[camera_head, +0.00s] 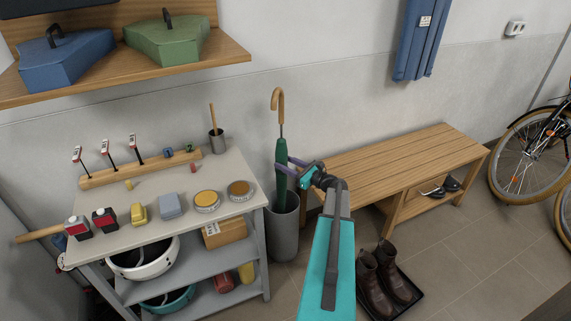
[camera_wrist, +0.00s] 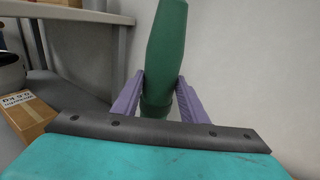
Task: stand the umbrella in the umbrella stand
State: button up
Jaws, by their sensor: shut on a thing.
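The green umbrella (camera_head: 281,160) with a curved wooden handle is upright in the head view. Its lower end goes behind the rim of the grey umbrella stand (camera_head: 284,236), so it appears to be inside the stand; the tip is hidden. My gripper (camera_head: 284,168) is shut on the umbrella's green canopy, above the stand's rim. In the wrist view the purple fingers of my gripper (camera_wrist: 158,98) flank the green umbrella (camera_wrist: 167,45), which fills the gap between them. The stand does not show clearly in the wrist view.
A grey workbench (camera_head: 235,165) with tins and tools stands left of the stand. A wooden bench (camera_head: 400,155) stands to the right. Brown boots (camera_head: 385,275) on a black tray lie on the floor in front. A cardboard box (camera_wrist: 27,113) shows in the wrist view.

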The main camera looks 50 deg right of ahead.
aim_at(285, 188)
jog(key=shift+f+b, duration=3.4)
jog(key=shift+f, duration=3.85)
jog(key=w+d+m+p, duration=0.1)
jog(key=w+d+p, duration=0.1)
jog(key=d+p, duration=0.3)
jog(key=shift+w+d+g, duration=0.3)
jog(key=shift+w+d, duration=0.05)
jog(key=shift+d, duration=0.3)
